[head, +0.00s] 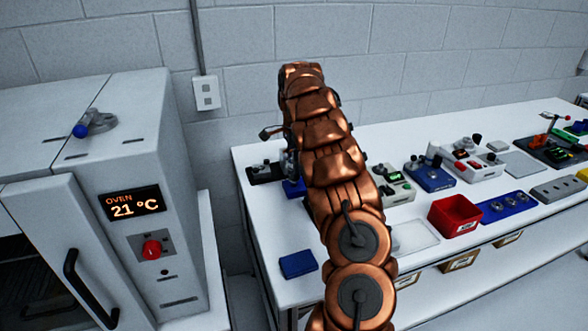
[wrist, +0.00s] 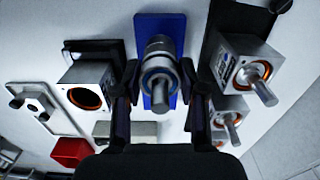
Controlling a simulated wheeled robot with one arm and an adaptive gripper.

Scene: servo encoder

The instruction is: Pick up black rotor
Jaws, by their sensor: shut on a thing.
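In the wrist view, a metallic grey cylinder with a blue ring and a shaft (wrist: 160,70) lies between the fingers of my gripper (wrist: 160,82). The gripper is shut on it. No part of it looks clearly black, so I cannot tell whether it is the black rotor. A blue plate (wrist: 174,32) is behind or under it; I cannot tell if they touch. In the head view, the gripper is at the table's left end, mostly hidden by my copper arm, and the blue plate (head: 294,188) shows only partly.
Motor housings stand on both sides, one with an orange-ringed opening (wrist: 90,86), one with a shaft (wrist: 246,66). The white table (head: 262,216) also holds a blue block (head: 298,264), a red bin (head: 455,215) and several devices. An oven (head: 128,170) stands left.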

